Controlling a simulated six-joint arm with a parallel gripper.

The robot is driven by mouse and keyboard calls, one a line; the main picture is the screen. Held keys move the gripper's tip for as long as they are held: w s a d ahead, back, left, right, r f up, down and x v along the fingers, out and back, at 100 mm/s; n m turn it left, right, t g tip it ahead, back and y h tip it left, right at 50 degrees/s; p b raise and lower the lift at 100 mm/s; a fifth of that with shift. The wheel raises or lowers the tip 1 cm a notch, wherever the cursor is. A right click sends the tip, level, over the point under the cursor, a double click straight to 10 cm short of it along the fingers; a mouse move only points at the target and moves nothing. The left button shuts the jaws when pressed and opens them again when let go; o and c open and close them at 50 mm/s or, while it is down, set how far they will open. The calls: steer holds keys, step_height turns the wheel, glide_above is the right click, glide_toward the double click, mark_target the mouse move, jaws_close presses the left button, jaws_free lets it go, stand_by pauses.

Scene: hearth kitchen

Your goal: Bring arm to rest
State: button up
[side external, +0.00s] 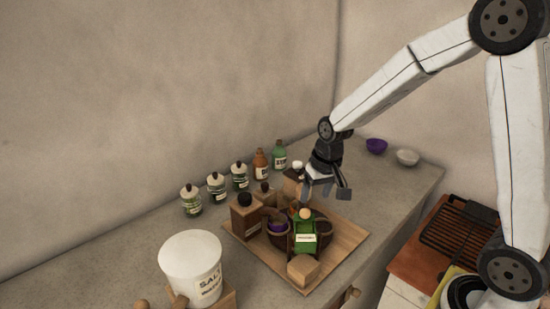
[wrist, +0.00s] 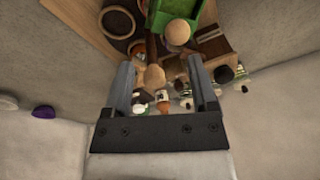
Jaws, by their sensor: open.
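My gripper (side external: 325,190) hangs from the arm above the back part of a wooden tray (side external: 345,248) on the counter. In the wrist view its two fingers stand apart, with nothing held between the tips (wrist: 160,62). Beyond the fingers, the wrist view shows a green container (wrist: 201,18) and a round wooden knob (wrist: 177,32). The side view also shows the green container (side external: 304,240), with a white label, on the tray. I cannot tell the exact height of the fingertips above the tray items.
Dark wooden boxes (side external: 245,218) and a pale block (side external: 303,270) share the tray. Several labelled bottles (side external: 216,187) line the wall. A white salt tub (side external: 190,262) stands front left.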

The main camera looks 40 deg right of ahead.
steer(key=s+a+f+n, duration=0.1)
steer(key=s+a+n, duration=0.2)
steer(key=s, duration=0.8)
steer(key=shift+s+a+f+n+t+h, duration=0.2)
steer(key=shift+a+n+t+h, duration=0.1)
steer(key=shift+a+n, duration=0.15)
